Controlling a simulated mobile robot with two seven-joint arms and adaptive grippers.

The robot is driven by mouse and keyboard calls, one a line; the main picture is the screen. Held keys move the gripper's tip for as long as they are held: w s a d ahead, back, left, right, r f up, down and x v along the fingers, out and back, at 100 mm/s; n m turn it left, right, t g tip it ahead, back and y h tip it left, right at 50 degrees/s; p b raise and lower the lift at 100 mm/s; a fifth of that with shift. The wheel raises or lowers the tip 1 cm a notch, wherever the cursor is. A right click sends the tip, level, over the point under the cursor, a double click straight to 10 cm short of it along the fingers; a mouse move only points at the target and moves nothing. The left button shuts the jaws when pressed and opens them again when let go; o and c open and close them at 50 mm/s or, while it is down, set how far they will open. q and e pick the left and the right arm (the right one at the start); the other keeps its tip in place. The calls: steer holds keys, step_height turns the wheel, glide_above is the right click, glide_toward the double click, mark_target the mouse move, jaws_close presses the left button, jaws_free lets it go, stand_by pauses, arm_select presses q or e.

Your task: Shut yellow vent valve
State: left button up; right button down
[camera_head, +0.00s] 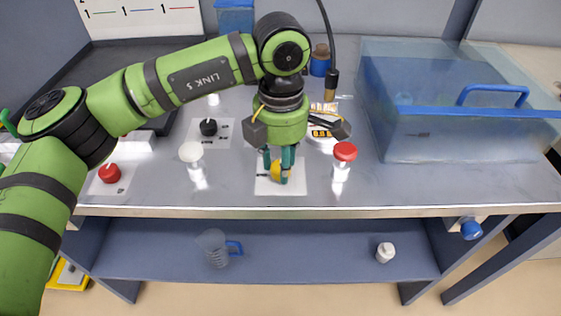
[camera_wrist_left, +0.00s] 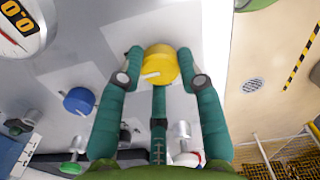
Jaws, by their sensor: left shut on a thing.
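The yellow vent valve (camera_head: 275,170) sits on a white label plate near the front edge of the steel bench. In the left wrist view its round yellow knob (camera_wrist_left: 160,64) shows from above, with a pale pointer mark on its face. My left gripper (camera_head: 280,168) points straight down over it, its green fingers on either side of the knob. In the left wrist view the fingertips (camera_wrist_left: 161,75) are closed against the knob's sides. The fingers partly hide the knob in the head view. My right gripper is not in view.
A white-capped post (camera_head: 190,152) stands left of the valve and a red-capped post (camera_head: 345,151) stands right. A clear blue tank (camera_head: 460,130) fills the right side. The lower shelf (camera_head: 310,250) holds a jug.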

arm_select(q)
steer(key=o, duration=0.9)
steer(key=shift+o, duration=1.2)
steer(key=shift+d, duration=0.1)
steer(key=shift+r, duration=0.15)
step_height(320, 180, up, 12)
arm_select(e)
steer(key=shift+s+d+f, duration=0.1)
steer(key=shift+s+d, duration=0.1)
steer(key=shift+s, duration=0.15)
